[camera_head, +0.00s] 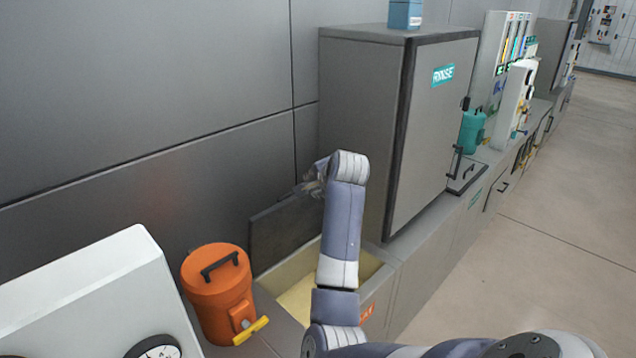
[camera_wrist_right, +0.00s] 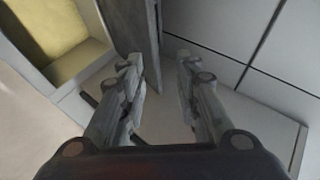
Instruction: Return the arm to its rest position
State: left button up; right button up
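My right arm (camera_head: 342,220) reaches up from the bottom edge across the open bin. My right gripper (camera_head: 312,185) is above the raised dark lid, beside the grey cabinet, and is small and partly hidden by my wrist in the head view. In the right wrist view the right gripper (camera_wrist_right: 160,80) has its two fingers apart, with a clear gap between them and nothing held. The lid (camera_wrist_right: 143,25) shows beyond the fingers there, close to the left one; I cannot tell if they touch. My left gripper is not in view.
The bin (camera_head: 372,278) is open with a yellowish inside. An orange drum (camera_head: 218,290) with a yellow tap stands left of it. A grey cabinet (camera_head: 435,130) marked RINSE stands right, with a teal canister (camera_head: 472,132) beyond. Open floor (camera_head: 540,210) lies at the right.

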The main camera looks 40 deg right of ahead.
dwell(0.3)
jog(key=s+a+f+n+g+y, duration=0.1)
jog(key=s+a+f+n+g, duration=0.2)
jog(key=s+a+f+n, duration=1.1)
jog(key=s+a+f+n+g+y, duration=0.2)
jog(key=s+a+f+n, duration=0.25)
jog(key=s+a, duration=0.55)
jog(key=s+a+f+n+g+y, duration=0.1)
jog(key=s+a+f+n+y, duration=0.15)
jog(key=s+a+f, duration=0.7)
jog(key=s+d+f+b, duration=0.1)
jog(key=f+b, duration=0.2)
jog(key=f, duration=0.7)
jog(key=s+d+f+g+b, duration=0.1)
jog(key=s+f+b, duration=0.1)
jog(key=f, duration=0.7)
jog(key=s+d+f+b, duration=0.1)
jog(key=f+b, duration=0.2)
jog(key=f, duration=0.7)
jog(key=s+d+f+g+b, duration=0.1)
jog(key=s+f+b, duration=0.2)
jog(key=s+f, duration=0.5)
jog(key=s+d+f+h+b, duration=0.1)
jog(key=s+d+f+b, duration=0.1)
jog(key=s+f, duration=0.7)
notch_tip(320, 180, down, 7)
jog(key=shift+s+d+f+n+g+b, duration=0.15)
jog(key=shift+s+n+g+b, duration=0.2)
jog(key=shift+b, duration=0.4)
